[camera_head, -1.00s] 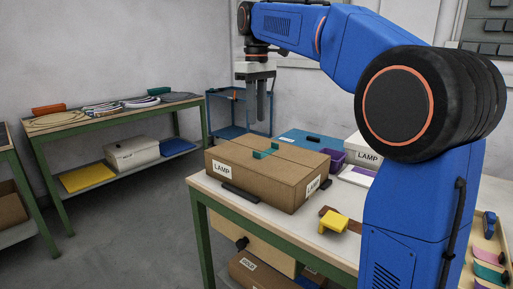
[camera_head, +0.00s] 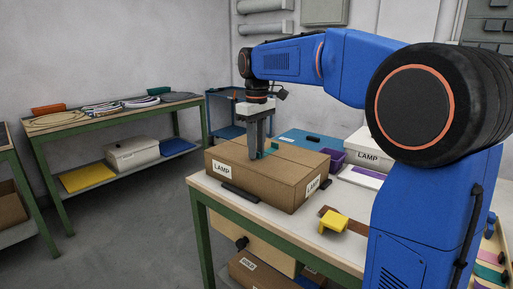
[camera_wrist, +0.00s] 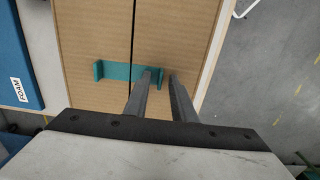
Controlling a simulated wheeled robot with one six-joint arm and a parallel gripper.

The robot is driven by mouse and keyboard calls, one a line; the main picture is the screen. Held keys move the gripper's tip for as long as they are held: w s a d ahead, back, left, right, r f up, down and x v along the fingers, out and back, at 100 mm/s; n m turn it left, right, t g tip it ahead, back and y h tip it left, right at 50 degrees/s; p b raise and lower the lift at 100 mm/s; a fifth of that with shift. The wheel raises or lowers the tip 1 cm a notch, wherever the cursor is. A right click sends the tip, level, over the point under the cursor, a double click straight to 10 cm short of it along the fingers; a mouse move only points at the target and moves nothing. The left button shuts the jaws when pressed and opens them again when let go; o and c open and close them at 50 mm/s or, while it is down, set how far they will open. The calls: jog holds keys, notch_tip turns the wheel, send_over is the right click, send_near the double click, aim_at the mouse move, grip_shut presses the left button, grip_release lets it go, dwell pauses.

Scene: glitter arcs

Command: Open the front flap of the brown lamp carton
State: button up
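The brown lamp carton (camera_head: 285,190) sits closed on the table with "LAMP" labels. A teal bracket (camera_head: 271,149) lies across the seam on its top. In the wrist view the bracket (camera_wrist: 118,72) has an upright tab at each end, one on each flap. The front flap (camera_wrist: 180,30) is right of the seam there and lies flat. My gripper (camera_head: 258,158) points down over the carton top. In the wrist view its fingers (camera_wrist: 161,77) are apart, on either side of the bracket's right tab; I see no clear grip on it.
A blue box (camera_head: 305,138) labelled FOAM in the wrist view (camera_wrist: 18,75), a purple bin (camera_head: 338,158) and a white lamp box (camera_head: 368,148) stand behind. A black bar (camera_head: 240,192) and a yellow object (camera_head: 334,222) lie near the table's front edge.

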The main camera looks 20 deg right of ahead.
grip_shut()
dwell(1.4)
